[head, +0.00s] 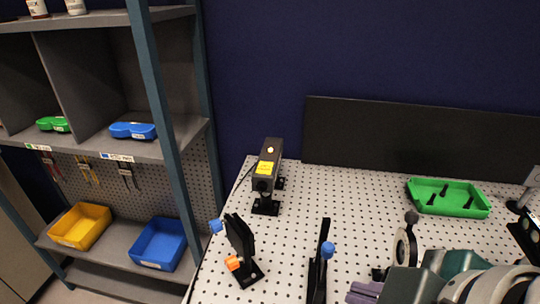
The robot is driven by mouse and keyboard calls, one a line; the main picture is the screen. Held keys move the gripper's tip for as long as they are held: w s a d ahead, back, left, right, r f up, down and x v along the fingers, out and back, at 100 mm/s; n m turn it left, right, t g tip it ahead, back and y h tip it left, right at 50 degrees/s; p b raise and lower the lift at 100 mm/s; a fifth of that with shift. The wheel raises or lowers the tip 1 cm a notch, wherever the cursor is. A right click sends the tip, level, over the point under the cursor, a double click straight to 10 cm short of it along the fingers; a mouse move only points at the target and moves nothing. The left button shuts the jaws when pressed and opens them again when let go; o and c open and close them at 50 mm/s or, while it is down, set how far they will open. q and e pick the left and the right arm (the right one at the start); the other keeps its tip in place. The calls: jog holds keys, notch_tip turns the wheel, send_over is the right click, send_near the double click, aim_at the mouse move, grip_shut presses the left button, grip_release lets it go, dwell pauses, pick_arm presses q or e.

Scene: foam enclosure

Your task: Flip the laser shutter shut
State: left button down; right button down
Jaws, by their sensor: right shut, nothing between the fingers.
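The laser (267,168) is a dark grey box on black feet at the back left of the perforated board. A yellow label is on it and a small yellow light shows on its top. Its front end faces the viewer; the shutter is too small to make out, so I cannot tell its position. My right gripper (352,293) is at the bottom edge, right of centre, with purple-grey fingers shut and empty. It is well in front and to the right of the laser, apart from it. My left gripper is not in view.
A black mount with blue and orange knobs (240,248) stands in front of the laser. Another upright black mount (319,265) stands near my right gripper, with a round optic (403,248) farther right. A green tray (448,198) lies at back right. The board's middle is clear.

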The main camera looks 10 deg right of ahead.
jog(key=shift+w+a+f, duration=0.1)
jog(key=shift+f, duration=0.35)
send_near(325, 257)
jog(key=shift+s+a+x, duration=0.35)
jog(key=shift+x, duration=2.75)
jog(key=shift+f, duration=0.15)
